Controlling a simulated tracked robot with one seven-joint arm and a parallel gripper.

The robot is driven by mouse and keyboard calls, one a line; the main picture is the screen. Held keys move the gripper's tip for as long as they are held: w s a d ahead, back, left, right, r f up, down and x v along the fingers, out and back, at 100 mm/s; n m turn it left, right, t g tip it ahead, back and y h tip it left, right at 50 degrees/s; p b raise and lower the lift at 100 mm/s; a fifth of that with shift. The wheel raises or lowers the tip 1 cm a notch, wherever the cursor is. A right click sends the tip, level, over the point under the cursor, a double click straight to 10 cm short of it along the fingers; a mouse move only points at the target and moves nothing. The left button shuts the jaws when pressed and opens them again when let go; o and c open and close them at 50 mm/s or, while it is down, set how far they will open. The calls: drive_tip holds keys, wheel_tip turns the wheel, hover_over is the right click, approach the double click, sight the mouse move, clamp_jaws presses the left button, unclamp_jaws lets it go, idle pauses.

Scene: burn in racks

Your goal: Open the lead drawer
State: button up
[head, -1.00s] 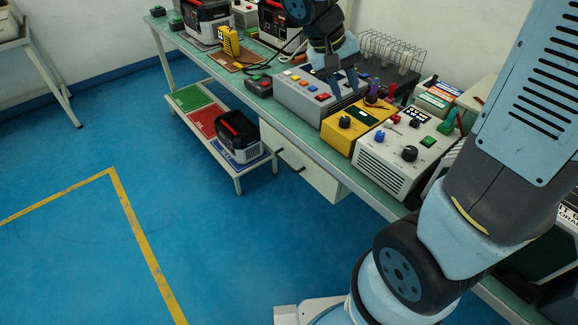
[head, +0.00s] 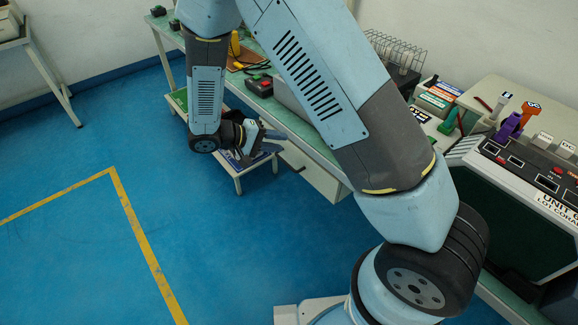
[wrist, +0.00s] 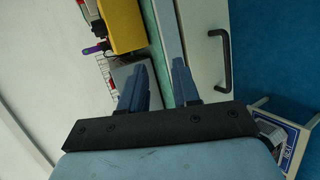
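The drawer (head: 325,180) is a white box front under the green-topped bench, partly hidden by my arm in the head view. It looks shut. In the wrist view its pale front (wrist: 200,25) carries a black bar handle (wrist: 222,60). My gripper (head: 272,145) is low in front of the bench, near the drawer's handle side. In the wrist view my gripper (wrist: 157,85) has its two blue fingers apart with nothing held. The handle lies to the right of both fingers, not between them. No contact is visible.
The bench edge (wrist: 166,35) runs close beyond the fingers, with a yellow box (wrist: 122,22) on top. A low shelf (head: 238,168) stands left of the drawer, close to my gripper. A dark lot unit (head: 530,190) is at right. The blue floor in front is clear.

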sight(289, 165)
drive_tip(key=s+a+f+n+t, duration=0.1)
drive_tip(key=a+f+t, duration=0.2)
drive_tip(key=f, duration=0.4)
drive_tip(key=s+a+f+n+t, duration=0.2)
drive_tip(key=a+f, duration=0.2)
drive_tip(key=f, duration=0.2)
drive_tip(key=shift+h, duration=0.3)
drive_tip(key=x, duration=1.4)
drive_tip(key=shift+w+a, duration=0.15)
drive_tip(key=shift+w, duration=0.1)
clamp_jaws()
